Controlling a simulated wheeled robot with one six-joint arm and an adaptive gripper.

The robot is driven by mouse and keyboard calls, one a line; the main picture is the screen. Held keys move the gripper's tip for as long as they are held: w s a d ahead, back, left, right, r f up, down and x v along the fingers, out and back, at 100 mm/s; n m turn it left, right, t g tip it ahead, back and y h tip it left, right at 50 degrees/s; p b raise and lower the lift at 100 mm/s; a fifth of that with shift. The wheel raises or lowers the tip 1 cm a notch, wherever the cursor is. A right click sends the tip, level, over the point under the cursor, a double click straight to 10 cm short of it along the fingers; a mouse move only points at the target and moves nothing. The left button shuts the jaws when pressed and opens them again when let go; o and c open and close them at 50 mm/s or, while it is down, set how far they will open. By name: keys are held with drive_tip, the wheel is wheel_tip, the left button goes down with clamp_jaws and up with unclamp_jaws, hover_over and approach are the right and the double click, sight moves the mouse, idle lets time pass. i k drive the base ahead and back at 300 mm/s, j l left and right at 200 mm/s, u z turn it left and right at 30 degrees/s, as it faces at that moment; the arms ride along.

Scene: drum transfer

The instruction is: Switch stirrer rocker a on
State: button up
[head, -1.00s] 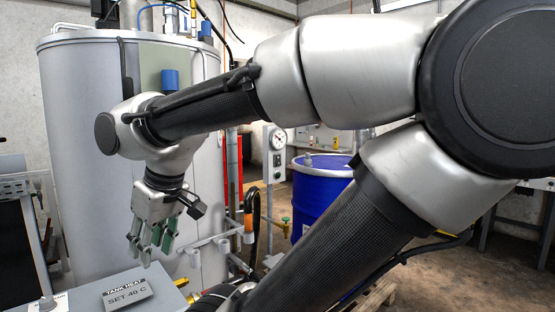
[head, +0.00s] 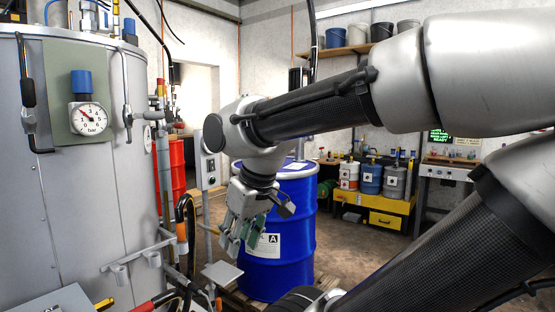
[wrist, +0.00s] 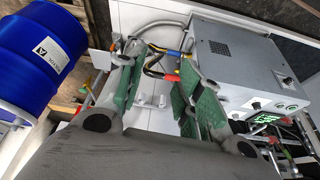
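My gripper (head: 240,240) hangs fingers-down in front of the blue drum in the head view. In the wrist view my gripper (wrist: 155,85) has its green-padded fingers spread apart, with nothing held between them. A grey box (wrist: 233,58) with vent slots, a knob, round buttons and a green-lit display (wrist: 264,118) is at the right of the wrist view, partly behind one finger. A small grey post-mounted panel (head: 209,168) with a dial and small controls stands left of my gripper in the head view. I cannot make out which control is stirrer rocker a.
The blue drum (head: 288,215) marked A stands behind my gripper; it also shows in the wrist view (wrist: 40,50). Pipes and a hose (head: 186,225) stand between. Cans sit on a yellow bench (head: 380,205) behind.

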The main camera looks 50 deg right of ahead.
sight(212, 165)
drive_tip(key=i+j+z, duration=0.1)
drive_tip(key=j+z, duration=0.4)
drive_tip(key=z, duration=0.2)
drive_tip(key=i+j+z, duration=0.1)
drive_tip(key=j+z, duration=0.25)
drive_tip(key=i, duration=0.3)
